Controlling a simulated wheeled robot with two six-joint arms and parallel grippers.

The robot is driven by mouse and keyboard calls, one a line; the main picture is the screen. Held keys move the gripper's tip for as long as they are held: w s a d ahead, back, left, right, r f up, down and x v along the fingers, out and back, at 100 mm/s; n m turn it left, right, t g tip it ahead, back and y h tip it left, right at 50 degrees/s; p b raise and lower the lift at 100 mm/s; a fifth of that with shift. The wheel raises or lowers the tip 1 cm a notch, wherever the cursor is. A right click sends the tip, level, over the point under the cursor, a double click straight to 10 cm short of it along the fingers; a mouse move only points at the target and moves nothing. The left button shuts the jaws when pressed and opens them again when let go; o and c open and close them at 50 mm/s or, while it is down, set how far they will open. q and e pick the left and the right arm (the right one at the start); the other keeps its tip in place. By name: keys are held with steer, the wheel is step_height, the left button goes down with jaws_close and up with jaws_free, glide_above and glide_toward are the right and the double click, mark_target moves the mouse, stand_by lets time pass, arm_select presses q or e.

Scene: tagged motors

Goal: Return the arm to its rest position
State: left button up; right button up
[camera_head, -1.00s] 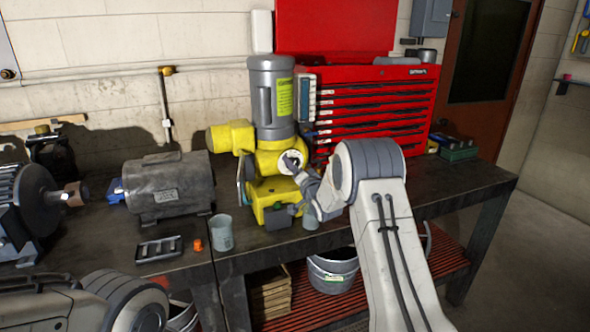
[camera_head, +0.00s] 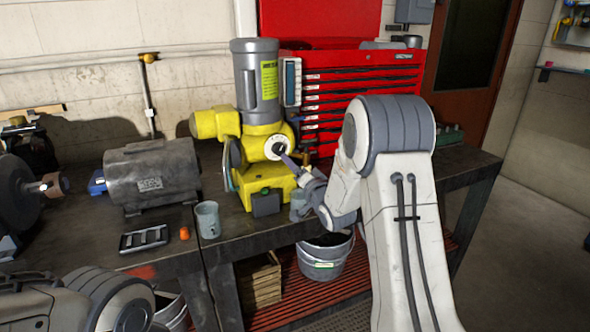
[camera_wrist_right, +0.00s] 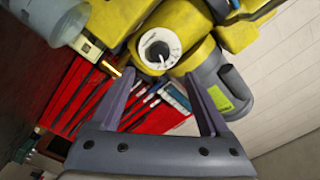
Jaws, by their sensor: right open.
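My right gripper (camera_head: 287,163) is at the front of the yellow and grey motor unit (camera_head: 262,90), just to the lower right of its round white dial (camera_head: 277,147). In the right wrist view the gripper (camera_wrist_right: 160,76) has its two fingers apart with nothing between them. The dial (camera_wrist_right: 159,49) shows beyond the fingertips. My right arm (camera_head: 395,200) is bent, its large elbow joint raised at the right. My left arm (camera_head: 85,303) crosses the lower left corner; its gripper is outside the view.
A red tool chest (camera_head: 345,100) stands behind. A bucket (camera_head: 325,258) and wooden crate (camera_head: 260,281) sit below. Floor is open at right.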

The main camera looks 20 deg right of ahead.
stand_by(0.3)
steer(key=s+a+f+n+g+y, duration=0.1)
steer(key=s+a+n+g, duration=0.3)
steer(key=a, duration=0.8)
steer(key=s+a+f+n+g+p, duration=0.1)
steer(key=s+a+n+g, duration=0.2)
steer(key=s+a, duration=0.3)
steer(key=s+a+f+n+g+p, duration=0.1)
steer(key=s+a+f+n+g, duration=0.2)
steer(key=s, duration=0.6)
steer(key=s+a+n+g, duration=0.2)
steer(key=s+n+g, duration=0.5)
steer(key=s, duration=1.8)
steer(key=shift+s+r+g+h, duration=0.15)
steer(key=shift+s+g+h, duration=0.15)
steer(key=shift+g, duration=0.2)
